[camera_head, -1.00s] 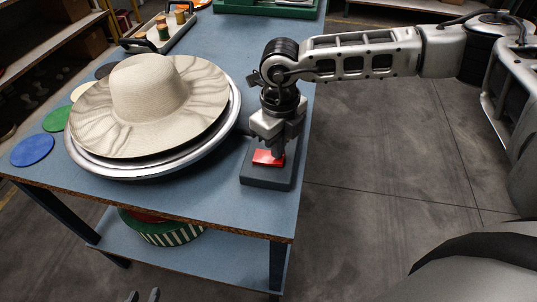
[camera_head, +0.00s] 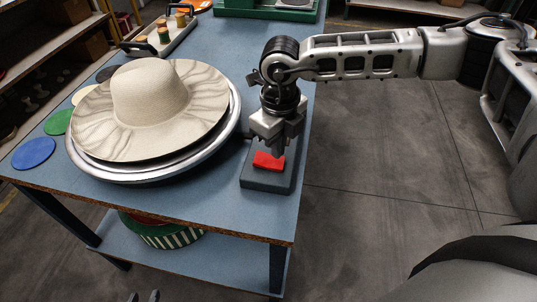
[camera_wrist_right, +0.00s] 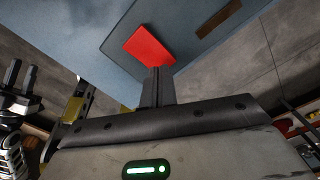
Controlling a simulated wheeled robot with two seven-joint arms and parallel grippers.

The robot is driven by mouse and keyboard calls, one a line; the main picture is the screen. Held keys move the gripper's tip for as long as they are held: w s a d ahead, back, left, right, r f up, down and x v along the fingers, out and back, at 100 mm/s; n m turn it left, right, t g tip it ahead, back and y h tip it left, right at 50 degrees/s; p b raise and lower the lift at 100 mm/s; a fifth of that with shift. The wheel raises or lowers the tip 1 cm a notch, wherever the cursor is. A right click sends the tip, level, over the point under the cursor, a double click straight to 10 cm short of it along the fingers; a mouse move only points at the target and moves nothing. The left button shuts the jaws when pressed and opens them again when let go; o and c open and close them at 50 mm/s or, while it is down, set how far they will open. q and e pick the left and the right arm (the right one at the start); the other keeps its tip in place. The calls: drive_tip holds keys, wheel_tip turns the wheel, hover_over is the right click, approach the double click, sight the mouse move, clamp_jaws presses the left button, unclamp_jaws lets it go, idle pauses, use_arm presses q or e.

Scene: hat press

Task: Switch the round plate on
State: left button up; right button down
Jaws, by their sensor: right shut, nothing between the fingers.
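The round plate (camera_head: 215,150) is a silver-rimmed disc on the blue table, with a wide-brimmed cream hat (camera_head: 150,95) on it. Beside it, near the table's right edge, is a dark switch box (camera_head: 266,181) with a red rocker (camera_head: 267,162). My right gripper (camera_head: 277,154) is shut and empty, pointing down at the rocker's far edge. In the right wrist view its fingertips (camera_wrist_right: 157,72) overlap the edge of the red rocker (camera_wrist_right: 149,46); I cannot tell whether they touch. My left gripper (camera_head: 145,297) shows only its separated fingertips at the bottom edge.
Blue (camera_head: 33,153) and green (camera_head: 58,122) discs lie left of the plate. A tray (camera_head: 165,38) with small spools stands behind it. A green striped round box (camera_head: 170,232) is on the lower shelf. Open floor lies right of the table.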

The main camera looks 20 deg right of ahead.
sight(278, 162)
wheel_tip(278, 162, up, 5)
drive_tip(key=shift+f+p, duration=0.1)
drive_tip(key=shift+p, duration=1.15)
